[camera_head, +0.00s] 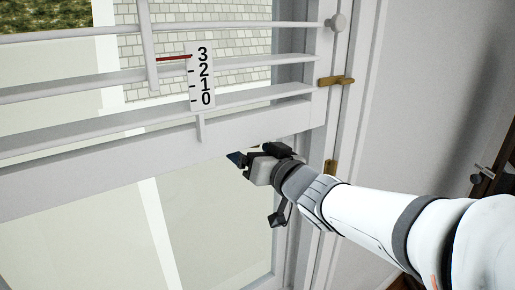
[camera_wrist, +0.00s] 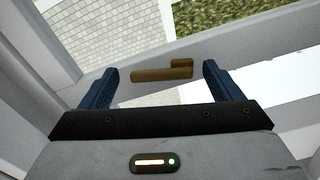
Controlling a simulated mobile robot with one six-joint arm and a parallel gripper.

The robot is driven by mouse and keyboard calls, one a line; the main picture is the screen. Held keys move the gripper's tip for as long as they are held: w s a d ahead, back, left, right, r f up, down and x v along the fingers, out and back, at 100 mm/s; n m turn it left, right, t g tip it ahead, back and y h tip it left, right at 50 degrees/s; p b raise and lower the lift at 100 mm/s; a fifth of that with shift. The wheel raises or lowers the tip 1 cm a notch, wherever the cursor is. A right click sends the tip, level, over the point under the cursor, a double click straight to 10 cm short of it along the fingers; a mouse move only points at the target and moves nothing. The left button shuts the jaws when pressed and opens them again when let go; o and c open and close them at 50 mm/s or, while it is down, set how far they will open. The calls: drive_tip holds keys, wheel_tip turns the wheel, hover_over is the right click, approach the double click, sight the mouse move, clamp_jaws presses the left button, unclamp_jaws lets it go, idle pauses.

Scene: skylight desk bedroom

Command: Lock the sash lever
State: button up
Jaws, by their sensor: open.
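My gripper (camera_head: 256,156) is in front of the window, just under the lower rail of the slatted part. In the wrist view my gripper (camera_wrist: 159,80) has its two blue fingers wide apart with nothing between their pads. A brass lever (camera_wrist: 155,74) lies on a pale window rail just beyond the fingertips, roughly level in the picture and between them, apart from both. In the head view a brass piece (camera_head: 336,80) sticks out at the right window frame, and a second brass piece (camera_head: 330,167) sits lower. I cannot tell which matches the wrist-view lever.
A white scale plate (camera_head: 202,78) marked 0 to 3 hangs on the slats, with a red pointer (camera_head: 173,59) near 3. A round knob (camera_head: 336,22) is at the upper right. A door handle (camera_head: 482,176) is at the far right. Glass lies behind my gripper.

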drive_tip(key=c, duration=0.9)
drive_tip(key=shift+n+b, duration=0.55)
drive_tip(key=shift+n, duration=0.25)
drive_tip(key=shift+c, duration=0.4)
drive_tip(key=shift+d+r+n, duration=0.1)
drive_tip(key=shift+r+n, duration=0.2)
drive_tip(key=shift+n, duration=0.5)
drive_tip(key=o, duration=1)
